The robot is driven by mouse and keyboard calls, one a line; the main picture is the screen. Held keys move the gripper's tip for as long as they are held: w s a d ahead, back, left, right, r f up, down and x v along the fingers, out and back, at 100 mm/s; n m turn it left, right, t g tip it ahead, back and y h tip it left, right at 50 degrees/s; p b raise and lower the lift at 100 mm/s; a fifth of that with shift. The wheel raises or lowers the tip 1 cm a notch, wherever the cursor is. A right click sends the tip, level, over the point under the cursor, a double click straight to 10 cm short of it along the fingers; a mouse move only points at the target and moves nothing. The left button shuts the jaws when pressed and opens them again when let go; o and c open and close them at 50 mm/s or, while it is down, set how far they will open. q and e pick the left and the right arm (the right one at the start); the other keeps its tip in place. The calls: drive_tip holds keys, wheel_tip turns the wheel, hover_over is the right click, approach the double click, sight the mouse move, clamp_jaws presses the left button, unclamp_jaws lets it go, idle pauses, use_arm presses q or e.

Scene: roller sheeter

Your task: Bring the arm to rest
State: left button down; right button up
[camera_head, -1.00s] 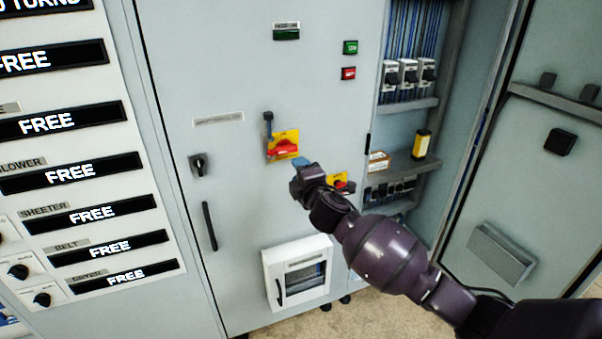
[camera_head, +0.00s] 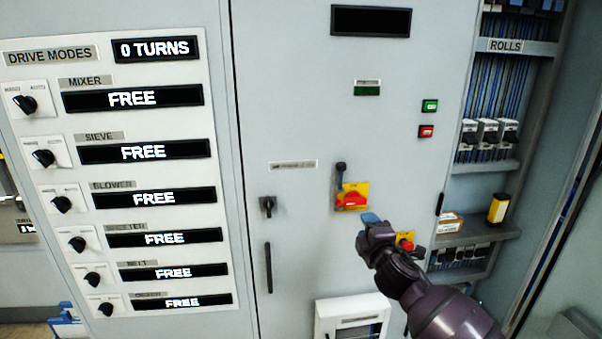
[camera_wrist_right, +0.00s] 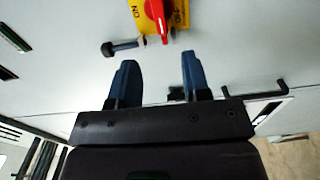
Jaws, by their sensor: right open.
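My right gripper (camera_head: 370,219) is in front of the grey cabinet door, just below and right of a red rotary switch (camera_head: 351,199) on a yellow plate. In the right wrist view its two blue fingers (camera_wrist_right: 158,80) are apart with nothing between them. There the red switch handle (camera_wrist_right: 157,18) on its yellow plate lies beyond the fingertips, with a gap. A dark padlock-like piece (camera_wrist_right: 122,47) sits beside the plate. My right arm comes in from the lower right and partly covers a second red-and-yellow switch (camera_head: 405,241). My left gripper is not in view.
A panel of drive mode knobs and displays (camera_head: 120,58) reading FREE stands at left. The cabinet's right bay is open, with shelves, breakers (camera_head: 487,138) and a yellow-black device (camera_head: 498,208). A door handle (camera_head: 268,268) and a white-framed box (camera_head: 350,308) project from the door.

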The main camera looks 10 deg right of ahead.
drive_tip(key=s+d+f+m+g, duration=0.1)
drive_tip(key=s+f+m+g, duration=0.1)
drive_tip(key=s+f+m, duration=0.3)
drive_tip(key=s+d+f+m+g, duration=0.2)
drive_tip(key=s+f+m, duration=0.4)
drive_tip(key=s+f, duration=0.6)
drive_tip(key=s+d+f+m+g, duration=0.1)
drive_tip(key=s+f+m, duration=0.5)
drive_tip(key=s, duration=1.4)
wheel_tip(320, 180, down, 3)
drive_tip(key=shift+d+r+g+h, duration=0.1)
drive_tip(key=shift+d+g+h, duration=0.3)
drive_tip(key=shift+g, duration=0.2)
drive_tip(key=shift+w, duration=0.1)
